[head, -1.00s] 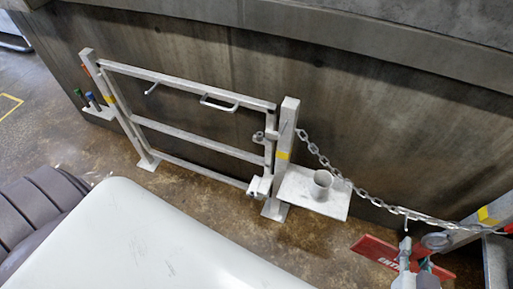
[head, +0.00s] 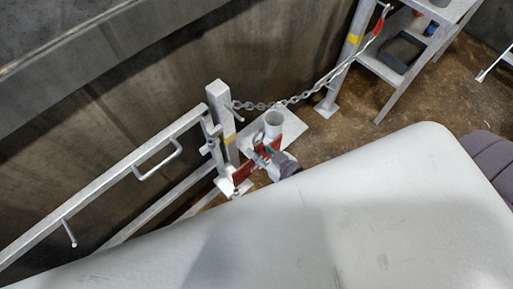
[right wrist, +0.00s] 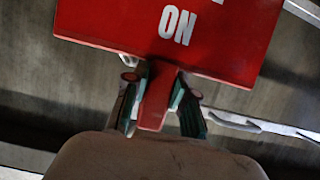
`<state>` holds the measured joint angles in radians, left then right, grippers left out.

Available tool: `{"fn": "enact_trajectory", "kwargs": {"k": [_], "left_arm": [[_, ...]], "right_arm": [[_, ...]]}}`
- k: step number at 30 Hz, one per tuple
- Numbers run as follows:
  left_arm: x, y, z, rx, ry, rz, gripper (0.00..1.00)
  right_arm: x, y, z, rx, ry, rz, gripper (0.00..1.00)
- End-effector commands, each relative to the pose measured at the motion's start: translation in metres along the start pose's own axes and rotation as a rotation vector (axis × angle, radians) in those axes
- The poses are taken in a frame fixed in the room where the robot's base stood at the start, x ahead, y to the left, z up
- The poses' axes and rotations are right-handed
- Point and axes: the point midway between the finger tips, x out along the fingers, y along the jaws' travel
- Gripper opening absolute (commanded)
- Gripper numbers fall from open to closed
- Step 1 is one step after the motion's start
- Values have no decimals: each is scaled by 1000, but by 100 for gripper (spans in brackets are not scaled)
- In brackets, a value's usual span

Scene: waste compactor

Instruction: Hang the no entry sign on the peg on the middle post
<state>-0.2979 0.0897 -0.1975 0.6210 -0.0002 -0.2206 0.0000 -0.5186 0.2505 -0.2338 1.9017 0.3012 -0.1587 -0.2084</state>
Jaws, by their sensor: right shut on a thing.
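The red no entry sign (right wrist: 190,30) fills the top of the right wrist view, its white lettering partly cut off. In the head view the sign (head: 243,170) is seen nearly edge-on in front of the middle post. My right gripper (head: 266,155) is shut on the sign's narrow red tab (right wrist: 156,98). The middle post (head: 218,110) is a pale upright with a yellow band, left of the gripper. A thin peg-like piece (head: 239,117) shows on its right side, too small to make out well. The sign appears held apart from it. My left gripper is out of view.
A chain (head: 290,99) runs from the middle post to the right post (head: 350,48). The gate (head: 115,180) extends left. A step stand (head: 400,65) is at the right.

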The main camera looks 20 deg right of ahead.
Motion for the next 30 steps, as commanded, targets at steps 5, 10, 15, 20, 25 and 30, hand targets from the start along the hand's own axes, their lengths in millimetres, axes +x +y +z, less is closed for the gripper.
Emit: {"fn": "enact_trajectory", "kwargs": {"k": [5,10,15,20,25,30], "left_arm": [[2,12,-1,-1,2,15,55],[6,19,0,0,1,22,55],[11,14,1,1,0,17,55],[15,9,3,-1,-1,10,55],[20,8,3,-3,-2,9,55],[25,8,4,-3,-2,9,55]], "right_arm": [[7,7,12,-11,-4,-7,0],[14,7,10,-9,-2,-6,0],[24,6,7,-9,-2,-6,0],[33,6,4,-8,-2,-6,0],[43,6,1,-9,-3,-6,0],[53,6,-2,-9,-3,-6,0]]}}
